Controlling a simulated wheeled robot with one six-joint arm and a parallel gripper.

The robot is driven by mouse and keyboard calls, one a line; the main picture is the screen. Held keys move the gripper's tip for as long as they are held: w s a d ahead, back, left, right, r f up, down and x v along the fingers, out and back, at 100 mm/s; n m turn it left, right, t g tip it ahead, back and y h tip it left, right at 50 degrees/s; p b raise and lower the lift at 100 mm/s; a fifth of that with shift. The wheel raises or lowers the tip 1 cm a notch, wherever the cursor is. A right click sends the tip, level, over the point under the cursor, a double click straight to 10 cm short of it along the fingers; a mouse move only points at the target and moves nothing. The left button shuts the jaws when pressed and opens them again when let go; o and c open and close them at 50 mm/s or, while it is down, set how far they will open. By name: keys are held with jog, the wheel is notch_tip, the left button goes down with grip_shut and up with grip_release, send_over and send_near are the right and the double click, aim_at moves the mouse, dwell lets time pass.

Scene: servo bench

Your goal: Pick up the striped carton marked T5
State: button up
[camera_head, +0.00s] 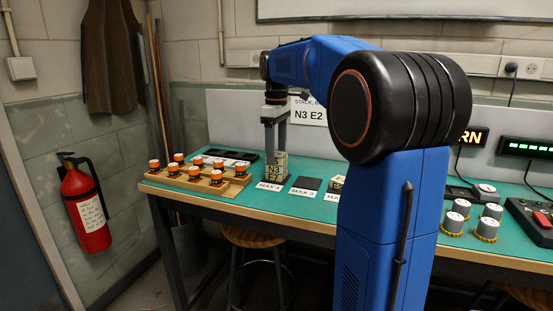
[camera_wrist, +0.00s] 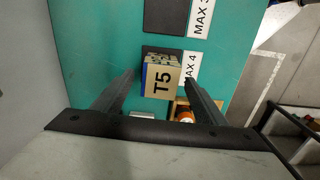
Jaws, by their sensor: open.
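The carton marked T5 (camera_wrist: 161,80) shows its tan top face in the wrist view, with a blue edge on its left. It lies between the tips of my gripper's two fingers in that picture, with a gap on each side. In the head view my open gripper (camera_head: 275,149) points down over a small carton stack (camera_head: 274,171) at the MAX 4 spot. Lower cartons there read N3 and what looks like E7. I cannot tell how deep the fingers reach beside the top carton.
A dark empty pad (camera_head: 306,183) with a MAX 3 label is right of the stack. Another carton (camera_head: 336,184) is partly hidden by my arm. A wooden rack (camera_head: 205,186) of orange-banded parts stands left. Several grey-capped parts (camera_head: 487,229) stand right.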

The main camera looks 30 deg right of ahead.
jog(key=c, duration=1.1)
jog(key=shift+c, duration=0.2)
